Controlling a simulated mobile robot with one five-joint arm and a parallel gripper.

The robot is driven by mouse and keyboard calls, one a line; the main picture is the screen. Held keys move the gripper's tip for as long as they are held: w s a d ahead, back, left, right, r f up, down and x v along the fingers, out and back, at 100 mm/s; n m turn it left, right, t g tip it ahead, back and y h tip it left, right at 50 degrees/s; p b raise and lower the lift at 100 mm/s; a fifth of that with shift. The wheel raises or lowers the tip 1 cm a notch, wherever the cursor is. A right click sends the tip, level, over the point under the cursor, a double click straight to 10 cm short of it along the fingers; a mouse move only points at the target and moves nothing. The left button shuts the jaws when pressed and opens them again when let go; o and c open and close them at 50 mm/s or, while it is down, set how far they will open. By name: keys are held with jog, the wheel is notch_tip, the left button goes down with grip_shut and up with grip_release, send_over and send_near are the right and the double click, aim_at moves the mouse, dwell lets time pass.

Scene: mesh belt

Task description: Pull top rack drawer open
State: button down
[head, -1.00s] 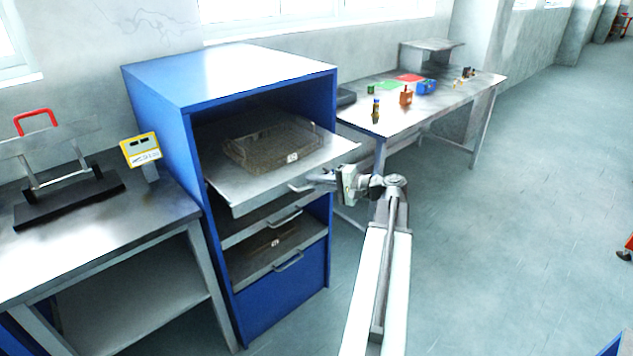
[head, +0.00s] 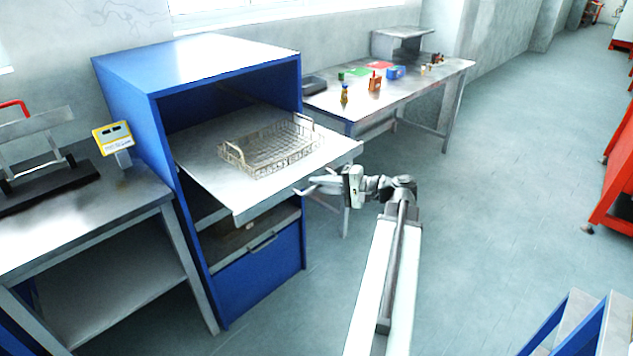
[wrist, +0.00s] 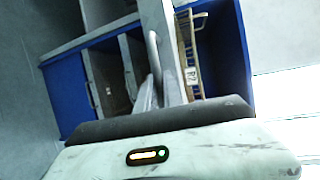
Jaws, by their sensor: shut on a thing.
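The blue rack (head: 200,75) stands at the left of centre in the head view. Its top drawer (head: 190,160) is a grey metal shelf that sticks far out of the rack's front. A wire basket (head: 268,150) sits on this drawer. My gripper (head: 305,187) is at the drawer's front edge and is shut on the drawer handle (wrist: 153,50), which shows beside my fingers in the wrist view. The fingertips are partly hidden there. The basket also shows in the wrist view with a label (wrist: 193,75).
Lower drawers (head: 250,240) sit inside the rack below. A metal bench (head: 70,220) with a yellow device (head: 113,136) stands at left. A worktable (head: 385,95) with small items stands behind. Red furniture (head: 615,170) and blue-sided steps (head: 585,330) are at right. Floor between is clear.

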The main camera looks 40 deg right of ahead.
jog(key=shift+s+d, duration=0.1)
jog(key=shift+s, duration=1.1)
jog(key=c, duration=1.5)
grip_release()
jog(key=p+v, duration=0.1)
jog(key=v, duration=0.6)
jog(key=shift+s, duration=0.3)
jog(key=shift+d+r, duration=0.1)
